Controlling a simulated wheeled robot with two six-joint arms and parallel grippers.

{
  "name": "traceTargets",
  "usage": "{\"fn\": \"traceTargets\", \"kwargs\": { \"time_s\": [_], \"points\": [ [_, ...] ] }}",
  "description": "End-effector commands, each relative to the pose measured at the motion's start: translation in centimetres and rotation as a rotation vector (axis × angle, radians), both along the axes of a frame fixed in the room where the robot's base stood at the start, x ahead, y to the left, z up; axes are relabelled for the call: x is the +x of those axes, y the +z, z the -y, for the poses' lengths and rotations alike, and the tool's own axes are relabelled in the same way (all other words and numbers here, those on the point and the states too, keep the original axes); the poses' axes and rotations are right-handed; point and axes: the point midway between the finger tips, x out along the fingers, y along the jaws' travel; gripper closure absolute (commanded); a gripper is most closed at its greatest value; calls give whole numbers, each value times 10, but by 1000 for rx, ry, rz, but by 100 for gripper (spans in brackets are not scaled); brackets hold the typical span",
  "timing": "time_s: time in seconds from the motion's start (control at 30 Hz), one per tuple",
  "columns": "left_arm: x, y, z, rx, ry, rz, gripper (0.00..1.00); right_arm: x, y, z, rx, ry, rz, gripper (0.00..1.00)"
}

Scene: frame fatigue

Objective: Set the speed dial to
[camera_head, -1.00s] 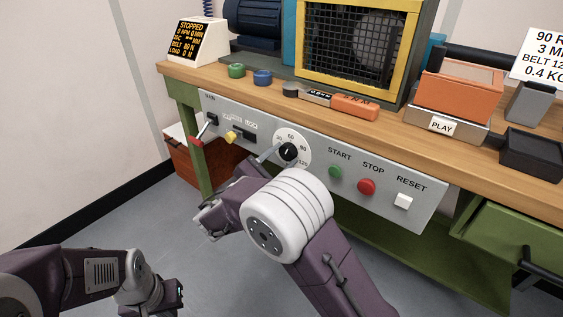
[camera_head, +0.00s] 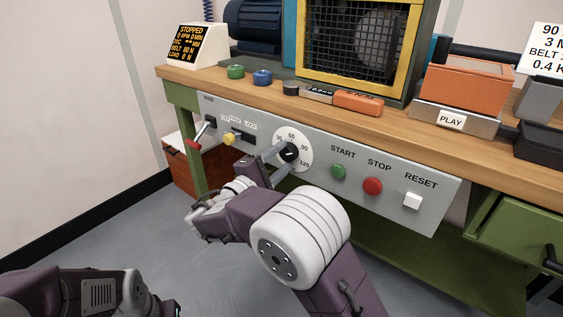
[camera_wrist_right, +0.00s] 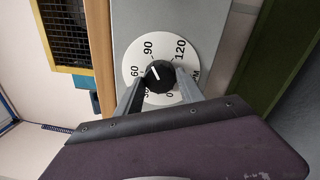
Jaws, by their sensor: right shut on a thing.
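The speed dial is a round white plate (camera_head: 304,140) with a black knob (camera_head: 289,152) on the grey control panel, marked from 0 to 120. In the right wrist view the black knob (camera_wrist_right: 160,75) has a short white mark that appears to point between 60 and 90. My right gripper (camera_head: 277,164) is shut on the knob, its grey fingers on either side of it, as the right wrist view (camera_wrist_right: 159,88) shows. My left arm is at the bottom left of the head view; its gripper (camera_head: 172,308) is mostly cut off.
Start (camera_head: 338,171), stop (camera_head: 373,186) and reset (camera_head: 412,200) buttons sit right of the dial. A red-tipped lever (camera_head: 197,141) and yellow knob (camera_head: 229,138) are left of it. A display (camera_head: 189,45) reads STOPPED. An orange-handled tool (camera_head: 357,102) lies on the bench above.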

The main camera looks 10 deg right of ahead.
Motion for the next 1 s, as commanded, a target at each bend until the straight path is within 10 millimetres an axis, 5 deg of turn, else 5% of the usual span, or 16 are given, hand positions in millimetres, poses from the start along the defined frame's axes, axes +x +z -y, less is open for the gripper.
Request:
{"fn": "traceTargets", "kwargs": {
  "time_s": [0.5, 0.53, 0.6, 1.0],
  "points": [
    [0, -2, 0, 0, 0, 0, 100, 0, -1, 0, 10, 0, 9, 96],
    [0, -2, 0, 0, 0, 0, 100, 0, -1, 0, 10, 0, 9, 47],
    [0, -2, 0, 0, 0, 0, 100, 0, -1, 0, 10, 0, 9, 33],
    [0, 10, 0, 0, 0, 0, 100, -8, 3, -13, 9, 4, 8, 33]
  ]
}}
